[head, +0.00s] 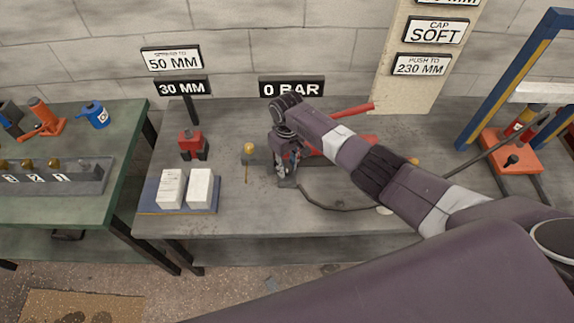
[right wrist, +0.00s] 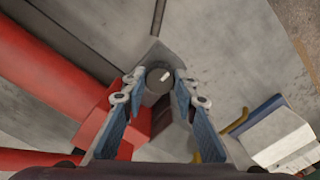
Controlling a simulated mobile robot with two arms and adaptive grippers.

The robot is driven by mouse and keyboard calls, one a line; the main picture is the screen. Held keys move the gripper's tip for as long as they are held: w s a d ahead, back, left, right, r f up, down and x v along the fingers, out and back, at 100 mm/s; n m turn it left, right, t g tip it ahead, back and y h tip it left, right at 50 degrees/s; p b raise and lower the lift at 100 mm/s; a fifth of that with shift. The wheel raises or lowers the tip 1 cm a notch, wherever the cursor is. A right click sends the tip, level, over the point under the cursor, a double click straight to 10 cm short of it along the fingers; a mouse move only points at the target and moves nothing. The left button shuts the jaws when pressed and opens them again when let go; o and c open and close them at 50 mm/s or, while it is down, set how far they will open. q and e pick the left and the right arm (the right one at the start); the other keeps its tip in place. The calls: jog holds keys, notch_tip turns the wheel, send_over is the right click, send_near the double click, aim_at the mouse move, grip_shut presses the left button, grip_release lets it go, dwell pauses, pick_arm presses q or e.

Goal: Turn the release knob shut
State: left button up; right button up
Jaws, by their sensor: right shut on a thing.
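The release knob (right wrist: 159,82) is a small dark round knob with a white mark, seen in the right wrist view beside the red pump body (right wrist: 97,118). My right gripper (right wrist: 159,76) has its two blue-padded fingers on either side of the knob, shut on it. In the head view my right gripper (head: 286,172) points down at the bench at the near left end of the red pump, and it hides the knob there. The pump's red lever (head: 350,112) slants up to the right behind my arm. My left gripper is not in view.
A sign behind reads 0 BAR (head: 291,88). A blue tray (head: 150,207) with white blocks, a red-and-black tool (head: 190,146) and a small yellow-topped part (head: 249,149) lie to the left. A dark hose (head: 335,207) crosses the bench towards a press (head: 512,150).

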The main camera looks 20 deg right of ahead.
aim_at(287, 168)
jog(key=o, duration=1.2)
jog(key=shift+c, duration=0.2)
notch_tip(287, 168, up, 12)
